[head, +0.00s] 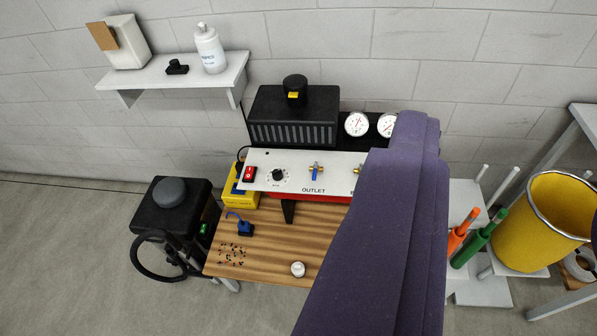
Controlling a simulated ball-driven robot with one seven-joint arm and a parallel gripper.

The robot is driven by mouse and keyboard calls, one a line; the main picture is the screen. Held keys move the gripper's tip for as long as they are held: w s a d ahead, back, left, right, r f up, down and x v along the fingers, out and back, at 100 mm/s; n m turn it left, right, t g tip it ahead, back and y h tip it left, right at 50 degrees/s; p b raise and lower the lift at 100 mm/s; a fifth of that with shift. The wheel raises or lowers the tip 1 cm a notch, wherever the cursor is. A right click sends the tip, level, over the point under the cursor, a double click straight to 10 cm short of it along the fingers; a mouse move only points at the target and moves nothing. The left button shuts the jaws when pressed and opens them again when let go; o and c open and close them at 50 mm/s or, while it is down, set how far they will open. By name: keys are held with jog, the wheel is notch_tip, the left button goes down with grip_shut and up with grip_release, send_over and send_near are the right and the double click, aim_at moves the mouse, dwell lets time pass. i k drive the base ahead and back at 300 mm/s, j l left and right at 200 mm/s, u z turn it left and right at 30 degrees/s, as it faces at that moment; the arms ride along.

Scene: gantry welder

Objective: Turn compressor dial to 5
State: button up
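The compressor (318,165) stands on a wooden table, with a black ribbed top and a white front panel. The dial (279,175), a small round black knob with markings around it, is on the left part of the panel. Its setting is too small to read. Two round gauges are above the panel; the right one (387,125) is partly covered by my purple arm. The arm also hides the panel's right end. My gripper is not in view.
The wooden table (262,258) holds a blue connector (243,228), small dark bits and a white round piece (298,269). A black machine with a hose (170,205) stands at left. A wall shelf (170,77) holds a white bottle. A yellow bucket (541,225) is at right.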

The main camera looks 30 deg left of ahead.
aim_at(277, 174)
jog(key=i+j, duration=0.95)
jog(key=j, duration=0.25)
